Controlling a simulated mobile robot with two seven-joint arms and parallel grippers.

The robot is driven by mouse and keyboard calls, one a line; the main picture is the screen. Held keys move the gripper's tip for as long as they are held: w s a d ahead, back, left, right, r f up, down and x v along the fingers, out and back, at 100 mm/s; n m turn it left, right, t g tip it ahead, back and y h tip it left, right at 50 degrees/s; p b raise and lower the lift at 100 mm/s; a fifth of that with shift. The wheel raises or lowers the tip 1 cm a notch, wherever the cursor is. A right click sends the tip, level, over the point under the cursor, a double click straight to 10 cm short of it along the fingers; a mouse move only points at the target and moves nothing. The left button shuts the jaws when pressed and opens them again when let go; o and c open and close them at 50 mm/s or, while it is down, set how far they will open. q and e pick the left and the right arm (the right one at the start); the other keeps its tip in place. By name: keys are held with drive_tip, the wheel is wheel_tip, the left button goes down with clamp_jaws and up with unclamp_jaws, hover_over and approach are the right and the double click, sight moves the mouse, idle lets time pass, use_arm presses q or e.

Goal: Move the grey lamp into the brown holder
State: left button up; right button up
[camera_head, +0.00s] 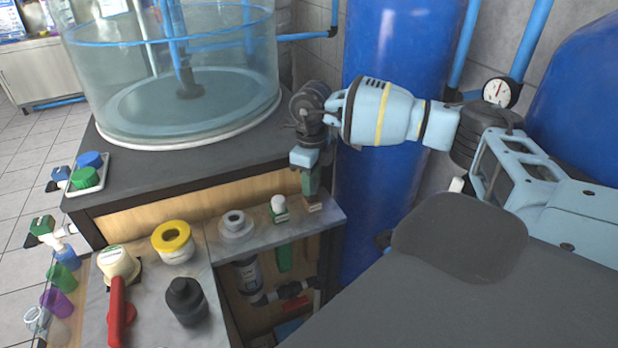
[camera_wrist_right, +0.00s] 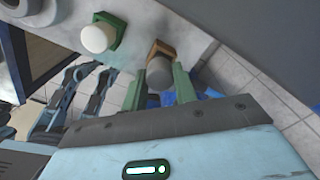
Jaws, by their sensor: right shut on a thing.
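My right gripper (camera_head: 309,184) points down over the right end of the grey shelf in the head view. In the right wrist view its two green fingers (camera_wrist_right: 158,88) are shut on the grey lamp (camera_wrist_right: 158,72), a short round grey cylinder. The brown holder (camera_wrist_right: 161,48) is right at the lamp, partly covered by it; it also shows below the fingertips in the head view (camera_head: 314,207). I cannot tell how deep the lamp sits in the holder. The lamp is hidden by the fingers in the head view.
A white lamp in a green holder (camera_head: 279,208) stands close to the left of the brown holder. A white-grey round fitting (camera_head: 236,225) is further left on the shelf (camera_head: 328,212). A large clear tank (camera_head: 180,85) and a blue cylinder (camera_head: 385,200) stand behind.

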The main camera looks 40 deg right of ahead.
use_arm(q)
drive_tip(key=shift+s+f, duration=0.3)
use_arm(e)
drive_tip(key=shift+s+d+f, duration=0.1)
drive_tip(key=shift+f, duration=1.1)
drive_tip(key=o, duration=1.3)
drive_tip(key=shift+c, duration=0.2)
use_arm(q)
drive_tip(key=shift+w+r, duration=0.1)
drive_tip(key=shift+r, duration=0.05)
use_arm(e)
drive_tip(key=shift+r, duration=0.2)
wheel_tip(320, 180, up, 3)
drive_tip(key=shift+d+r+p, duration=0.1)
drive_tip(key=shift+r+p, duration=0.1)
drive_tip(key=shift+p, duration=0.3)
drive_tip(key=shift+r, duration=0.85)
use_arm(q)
drive_tip(key=shift+w+r+t, duration=0.3)
drive_tip(key=shift+w+r, duration=1)
drive_tip(key=shift+r, duration=0.1)
use_arm(e)
drive_tip(key=shift+r, duration=1.35)
